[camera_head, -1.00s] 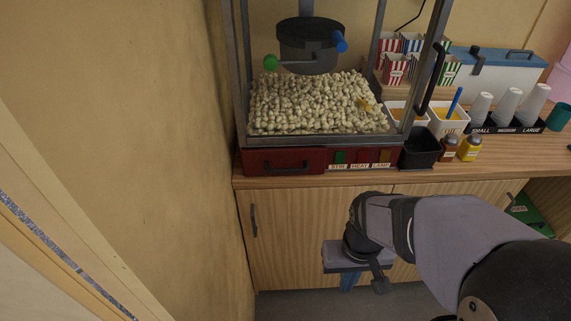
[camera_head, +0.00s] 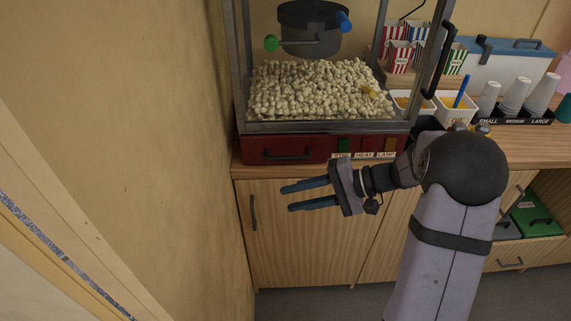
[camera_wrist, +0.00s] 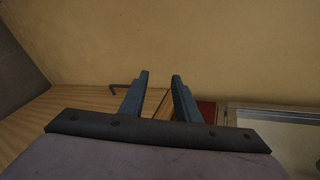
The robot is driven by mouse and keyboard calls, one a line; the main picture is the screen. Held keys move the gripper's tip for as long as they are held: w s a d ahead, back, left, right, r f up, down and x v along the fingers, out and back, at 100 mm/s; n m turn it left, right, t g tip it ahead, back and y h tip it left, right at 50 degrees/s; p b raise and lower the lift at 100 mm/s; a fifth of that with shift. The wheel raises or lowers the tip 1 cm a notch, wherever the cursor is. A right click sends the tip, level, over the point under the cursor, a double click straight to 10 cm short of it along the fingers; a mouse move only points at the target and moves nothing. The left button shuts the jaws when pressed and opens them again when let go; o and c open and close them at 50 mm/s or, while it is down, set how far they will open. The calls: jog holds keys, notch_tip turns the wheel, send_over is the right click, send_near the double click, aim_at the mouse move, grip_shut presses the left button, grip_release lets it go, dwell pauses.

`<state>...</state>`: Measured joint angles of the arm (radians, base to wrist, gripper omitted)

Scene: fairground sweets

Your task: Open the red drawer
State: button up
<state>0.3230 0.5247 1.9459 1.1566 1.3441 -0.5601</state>
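The red drawer (camera_head: 265,147) is in the base of the popcorn machine, on the counter, with a dark bar handle (camera_head: 287,156) on its front. It looks shut. My gripper (camera_head: 287,198) is below and in front of the drawer, its blue fingers pointing left, apart, with nothing between them. In the wrist view my gripper (camera_wrist: 160,76) also shows open, facing the yellow wall. A small red part of the machine's base (camera_wrist: 207,110) shows right of the fingers there; the drawer handle cannot be made out in that view.
Three coloured switches, one green (camera_head: 343,145), sit right of the drawer. The wooden cabinet door (camera_head: 300,250) below has a dark handle (camera_head: 253,211). The yellow wall (camera_head: 170,150) is close on the left. Sauce tubs (camera_head: 455,112) and cups (camera_head: 515,95) stand right.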

aim_at(291, 159)
jog(key=w+d+r+t+y, duration=0.1)
jog(key=w, duration=0.2)
jog(key=w+d+r+t+y, duration=0.1)
jog(key=w+d+t, duration=0.1)
jog(key=w+d+r+m+t+y+b, duration=0.1)
jog(key=w, duration=0.2)
jog(key=shift+w+d+t, duration=0.2)
jog(key=shift+w+t, duration=0.1)
jog(key=shift+p+x, duration=1)
jog(key=shift+x, duration=2.7)
jog(key=shift+s, duration=0.1)
grip_shut()
